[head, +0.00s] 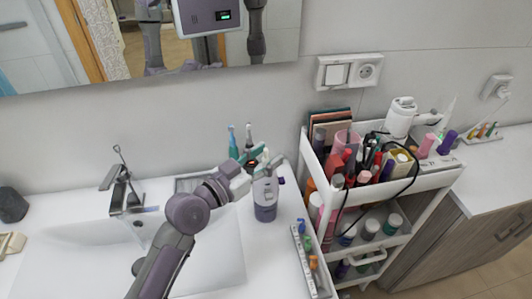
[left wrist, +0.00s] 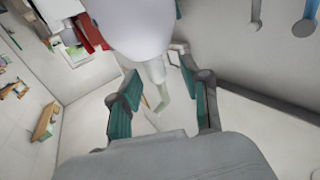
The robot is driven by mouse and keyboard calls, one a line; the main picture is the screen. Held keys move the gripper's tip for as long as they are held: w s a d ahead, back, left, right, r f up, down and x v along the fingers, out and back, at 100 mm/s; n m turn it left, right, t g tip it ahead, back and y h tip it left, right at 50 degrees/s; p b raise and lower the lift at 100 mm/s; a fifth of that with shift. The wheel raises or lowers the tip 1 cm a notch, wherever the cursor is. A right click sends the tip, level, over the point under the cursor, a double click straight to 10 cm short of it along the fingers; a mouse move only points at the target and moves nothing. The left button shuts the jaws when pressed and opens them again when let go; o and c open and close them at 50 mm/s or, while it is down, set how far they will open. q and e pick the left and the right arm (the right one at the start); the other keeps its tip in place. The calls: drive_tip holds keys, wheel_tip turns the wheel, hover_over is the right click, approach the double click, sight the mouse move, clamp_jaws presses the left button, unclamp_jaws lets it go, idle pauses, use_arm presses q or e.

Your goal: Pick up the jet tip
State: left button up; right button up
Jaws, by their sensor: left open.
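My left gripper (head: 260,164) is at the top of a white and purple bottle-like device (head: 265,207) standing on the counter right of the basin. In the left wrist view its teal-padded fingers (left wrist: 162,108) are apart. A slim pale piece (left wrist: 157,82), which may be the jet tip, shows between them without clear contact. A large pale rounded form (left wrist: 140,28) fills the top of that view. A narrow rack with small coloured pieces (head: 308,258) lies on the counter at the front right; I cannot tell whether these are tips too. My right gripper is not in view.
A white cart (head: 437,181) crowded with cosmetics stands to the right of the counter. Two toothbrushes (head: 233,140) stand just behind my left gripper. The faucet (head: 125,190) and basin are at left. A mirror hangs above.

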use_arm(q)
drive_tip(key=shift+w+d, duration=0.1)
drive_tip(key=shift+d, duration=0.05)
drive_tip(key=c, duration=0.8)
drive_tip(key=shift+c, duration=0.2)
